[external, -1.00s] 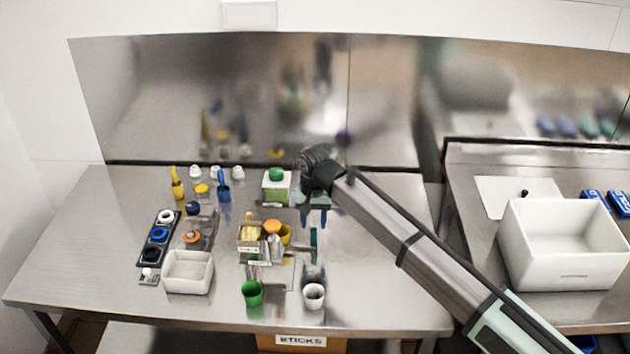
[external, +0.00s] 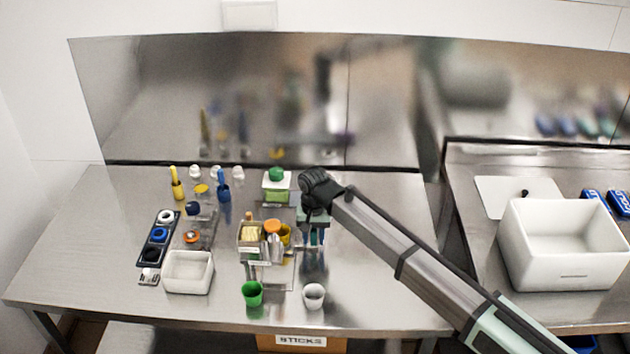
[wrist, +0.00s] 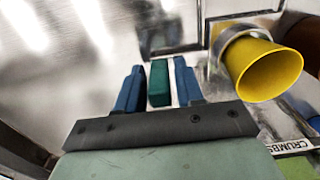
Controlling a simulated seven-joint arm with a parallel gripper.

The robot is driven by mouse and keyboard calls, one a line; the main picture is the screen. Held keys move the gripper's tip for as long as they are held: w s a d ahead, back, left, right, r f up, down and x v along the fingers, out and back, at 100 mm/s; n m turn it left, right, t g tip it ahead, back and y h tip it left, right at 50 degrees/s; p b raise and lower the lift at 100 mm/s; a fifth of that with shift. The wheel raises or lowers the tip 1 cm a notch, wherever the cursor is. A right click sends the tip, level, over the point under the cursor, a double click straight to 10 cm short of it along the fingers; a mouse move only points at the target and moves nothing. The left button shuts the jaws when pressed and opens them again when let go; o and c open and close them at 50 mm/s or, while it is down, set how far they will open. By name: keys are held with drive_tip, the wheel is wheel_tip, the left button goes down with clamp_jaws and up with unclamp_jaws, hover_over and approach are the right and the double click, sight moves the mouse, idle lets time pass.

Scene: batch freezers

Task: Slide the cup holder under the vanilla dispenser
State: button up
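My gripper (external: 313,238) points down at the right of the dispenser stand. In the wrist view its two blue fingers (wrist: 159,88) are open, one on each side of a teal upright block (wrist: 159,82). Narrow gaps show between the block and the fingers. The block looks like a handle by the thin metal frame (wrist: 205,28), probably the cup holder; their join is unclear. In the external view the frame (external: 292,285) lies below the stand. A dispenser with cream contents (external: 250,231) is on the stand. I cannot read a vanilla label.
A yellow cup (wrist: 270,72) is close to my right finger, near a "CRUMBS" label (wrist: 292,146). A green cup (external: 252,293) and a white cup (external: 314,295) stand in front. A white bin (external: 188,272) is at left. The table's right part (external: 385,300) is clear.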

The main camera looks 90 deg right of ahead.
clamp_jaws()
drive_tip(key=shift+a, duration=0.1)
drive_tip(key=a, duration=1.1)
drive_tip(key=shift+a, duration=0.4)
unclamp_jaws()
drive_tip(key=shift+a, duration=0.15)
drive_tip(key=shift+o, duration=1.2)
wheel_tip(320, 180, up, 14)
drive_tip(key=shift+f, duration=0.1)
